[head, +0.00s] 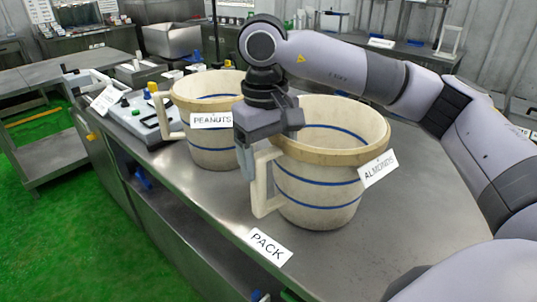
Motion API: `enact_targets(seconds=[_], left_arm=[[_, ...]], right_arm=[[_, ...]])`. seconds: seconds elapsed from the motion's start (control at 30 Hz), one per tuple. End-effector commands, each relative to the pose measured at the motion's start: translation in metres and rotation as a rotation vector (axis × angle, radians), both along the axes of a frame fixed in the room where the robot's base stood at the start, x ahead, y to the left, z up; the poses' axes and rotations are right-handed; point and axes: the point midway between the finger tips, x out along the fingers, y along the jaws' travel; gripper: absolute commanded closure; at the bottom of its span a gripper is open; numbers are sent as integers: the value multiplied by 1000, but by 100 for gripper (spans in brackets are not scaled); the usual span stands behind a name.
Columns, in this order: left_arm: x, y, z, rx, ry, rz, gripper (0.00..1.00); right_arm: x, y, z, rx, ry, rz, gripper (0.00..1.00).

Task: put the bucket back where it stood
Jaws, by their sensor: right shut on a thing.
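The ALMONDS bucket (320,185), cream with blue bands and a tan rim, stands upright on or just above the metal table; I cannot tell whether its base touches. My right gripper (250,165) reaches down over its left side and is shut on its handle (262,190). A second bucket with the PEANUTS label (208,150) stands behind it to the left, its handle towards the left. My left gripper does not show.
A control panel (140,112) with buttons stands at the table's far left end. The tabletop right of the ALMONDS bucket (400,215) is bare.

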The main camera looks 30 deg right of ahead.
Motion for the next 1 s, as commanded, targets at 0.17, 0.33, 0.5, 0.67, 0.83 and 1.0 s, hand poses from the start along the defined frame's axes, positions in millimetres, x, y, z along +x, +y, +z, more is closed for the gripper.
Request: enact_targets(seconds=[0.17,0.33,0.5,0.67,0.83,1.0], left_arm=[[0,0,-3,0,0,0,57],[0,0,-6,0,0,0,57],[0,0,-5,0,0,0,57],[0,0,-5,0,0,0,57],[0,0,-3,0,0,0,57],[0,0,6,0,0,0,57]], right_arm=[[0,0,-3,-1,-2,0,100],[0,0,-6,-1,-1,0,100],[0,0,-5,0,-1,0,0],[0,0,-7,0,1,0,0],[0,0,-4,0,1,0,0],[0,1,8,1,-1,0,0]])
